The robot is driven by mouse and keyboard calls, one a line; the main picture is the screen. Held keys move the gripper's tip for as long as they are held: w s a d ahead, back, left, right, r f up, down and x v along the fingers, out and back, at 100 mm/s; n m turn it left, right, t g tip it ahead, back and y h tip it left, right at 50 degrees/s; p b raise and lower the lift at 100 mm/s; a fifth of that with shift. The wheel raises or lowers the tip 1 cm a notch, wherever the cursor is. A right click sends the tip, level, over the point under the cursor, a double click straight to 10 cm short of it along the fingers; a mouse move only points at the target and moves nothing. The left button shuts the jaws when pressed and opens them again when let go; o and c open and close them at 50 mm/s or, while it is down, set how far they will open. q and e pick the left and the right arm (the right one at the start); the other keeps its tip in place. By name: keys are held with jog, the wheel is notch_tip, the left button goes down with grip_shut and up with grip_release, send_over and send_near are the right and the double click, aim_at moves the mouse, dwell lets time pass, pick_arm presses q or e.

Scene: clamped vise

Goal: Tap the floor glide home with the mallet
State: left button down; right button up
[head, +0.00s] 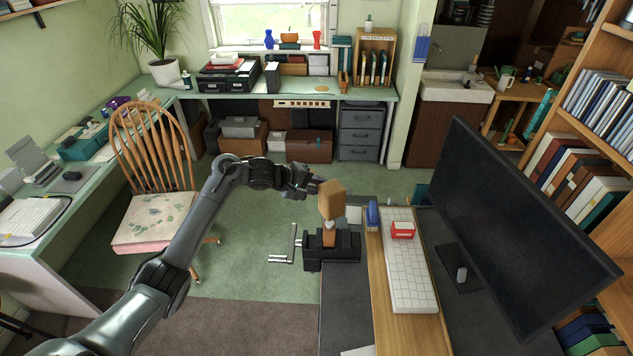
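The black vise (331,249) stands at the left edge of the desk, its crank handle sticking out to the left. A light wooden block, which looks like the head of the mallet (331,200), is upright just above the vise. A small pale piece (329,227) shows between the block and the jaws; it may be the floor glide or the end of the clamped part, too small to tell. My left gripper (314,187) is at the upper left of the block and appears shut on the mallet's handle, which is mostly hidden. My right gripper is out of view.
A blue stapler-like object (373,216), a white keyboard (407,275) and a red box (402,230) lie right of the vise. A large monitor (515,235) stands further right. A wooden chair (155,180) is at the left. Green floor lies open between.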

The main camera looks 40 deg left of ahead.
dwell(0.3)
pick_arm(q)
notch_tip(320, 180, down, 5)
notch_tip(320, 180, up, 4)
jog(key=shift+r, duration=0.2)
dwell(0.6)
jog(key=shift+s+a+r, duration=0.1)
jog(key=shift+a+r, duration=0.05)
dwell(0.5)
notch_tip(320, 180, down, 5)
jog(key=shift+f+b, duration=0.1)
jog(key=shift+b, duration=0.3)
jog(key=shift+r+p, duration=0.4)
jog(key=shift+r, duration=1.7)
